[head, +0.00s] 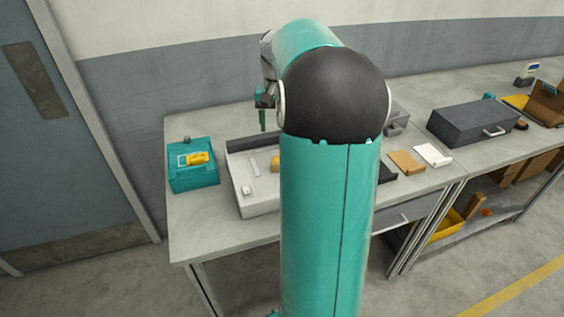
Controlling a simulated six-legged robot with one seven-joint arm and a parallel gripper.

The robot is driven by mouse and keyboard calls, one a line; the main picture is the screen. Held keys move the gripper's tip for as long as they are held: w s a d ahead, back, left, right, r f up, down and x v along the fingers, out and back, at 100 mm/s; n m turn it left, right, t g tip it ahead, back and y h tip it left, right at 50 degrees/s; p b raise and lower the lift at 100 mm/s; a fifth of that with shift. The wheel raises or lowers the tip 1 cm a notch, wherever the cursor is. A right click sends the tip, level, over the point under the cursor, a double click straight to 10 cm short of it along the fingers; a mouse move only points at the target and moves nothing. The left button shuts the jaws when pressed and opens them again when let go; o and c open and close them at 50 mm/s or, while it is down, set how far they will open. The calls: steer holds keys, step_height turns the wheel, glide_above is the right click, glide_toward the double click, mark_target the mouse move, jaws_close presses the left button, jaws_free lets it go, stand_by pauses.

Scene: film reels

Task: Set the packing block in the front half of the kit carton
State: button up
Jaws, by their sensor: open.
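My gripper (263,118) hangs over the back left of the table, fingers pointing down, behind the pale grey open box. It is open, with nothing visible between its fingers. The pale grey box (258,208) may be the kit carton; my arm hides its right part. Inside it lie a small white piece (247,191), a pale strip (254,166) and a tan piece (275,163) partly hidden by my arm. An orange-tan flat block (407,162) lies on the table to the right. I cannot tell which piece is the packing block.
A teal box (194,180) with a yellow item (197,158) on top stands at the table's left. A white flat piece (433,155) and a dark grey case (475,122) are at the right. Bare tabletop shows along the front left edge.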

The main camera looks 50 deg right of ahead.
glide_above(278, 160)
steer(key=f, duration=0.8)
steer(key=shift+s, duration=0.2)
steer(key=shift+w+f, duration=0.1)
steer(key=shift+f, duration=2.85)
steer(key=c, duration=1.2)
jaws_close()
steer(key=shift+r, duration=0.15)
